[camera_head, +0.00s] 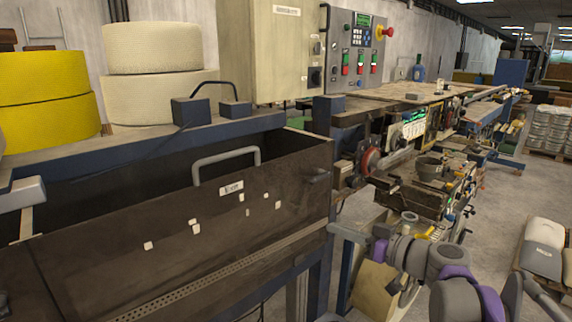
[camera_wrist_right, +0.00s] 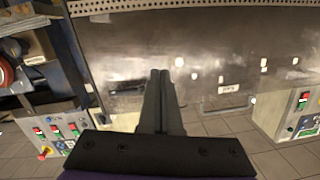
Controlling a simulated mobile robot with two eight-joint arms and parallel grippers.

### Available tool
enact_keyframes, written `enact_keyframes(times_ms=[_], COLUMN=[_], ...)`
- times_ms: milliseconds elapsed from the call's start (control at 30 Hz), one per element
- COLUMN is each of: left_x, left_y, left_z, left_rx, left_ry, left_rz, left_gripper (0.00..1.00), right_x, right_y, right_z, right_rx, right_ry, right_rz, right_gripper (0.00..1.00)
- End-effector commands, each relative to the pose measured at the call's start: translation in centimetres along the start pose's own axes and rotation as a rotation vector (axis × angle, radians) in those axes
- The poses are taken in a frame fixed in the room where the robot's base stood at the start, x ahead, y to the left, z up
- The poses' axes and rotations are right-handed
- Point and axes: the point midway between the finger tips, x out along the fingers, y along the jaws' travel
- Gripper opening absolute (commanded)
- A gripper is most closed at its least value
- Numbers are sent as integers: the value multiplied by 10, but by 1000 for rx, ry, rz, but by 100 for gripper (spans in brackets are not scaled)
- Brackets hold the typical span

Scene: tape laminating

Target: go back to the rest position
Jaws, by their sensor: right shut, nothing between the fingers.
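My right arm comes in from the lower right in the head view. Its gripper (camera_head: 345,232) is beside the right end of the dark machine front (camera_head: 120,240), pointing left. In the right wrist view the two fingers (camera_wrist_right: 160,75) lie together, shut and empty, in front of the dark metal panel (camera_wrist_right: 120,40). I cannot tell from these views whether the fingertips touch the panel. My left gripper does not show.
The machine front has a grey handle (camera_head: 226,160). A control box (camera_head: 358,50) with buttons is above it. Yellow (camera_head: 48,120) and cream rolls (camera_head: 155,95) are at left. A workbench (camera_head: 400,95) stands behind my right arm. Open floor (camera_head: 485,215) is at right.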

Motion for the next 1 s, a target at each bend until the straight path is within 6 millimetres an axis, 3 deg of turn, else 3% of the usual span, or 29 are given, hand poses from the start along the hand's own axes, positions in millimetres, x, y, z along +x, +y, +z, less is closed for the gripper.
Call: enact_keyframes(times_ms=[33,200,333,500,700,833,1000], left_x=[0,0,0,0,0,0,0], left_y=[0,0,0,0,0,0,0], left_z=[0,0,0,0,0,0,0], left_rx=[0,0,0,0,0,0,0], left_ry=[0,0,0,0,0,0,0], left_rz=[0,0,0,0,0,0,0], left_gripper=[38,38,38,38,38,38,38], right_x=[0,-19,-48,-96,-143,-158,-162], right_y=[-20,-64,-85,-96,-91,-87,-85], right_z=[28,122,189,264,315,328,330], right_rx=[35,147,202,228,210,198,194], right_ry=[-86,-372,-554,-722,-793,-798,-797], right_rz=[0,81,196,401,619,694,714], right_gripper=[0,0,0,0,0,0,0])
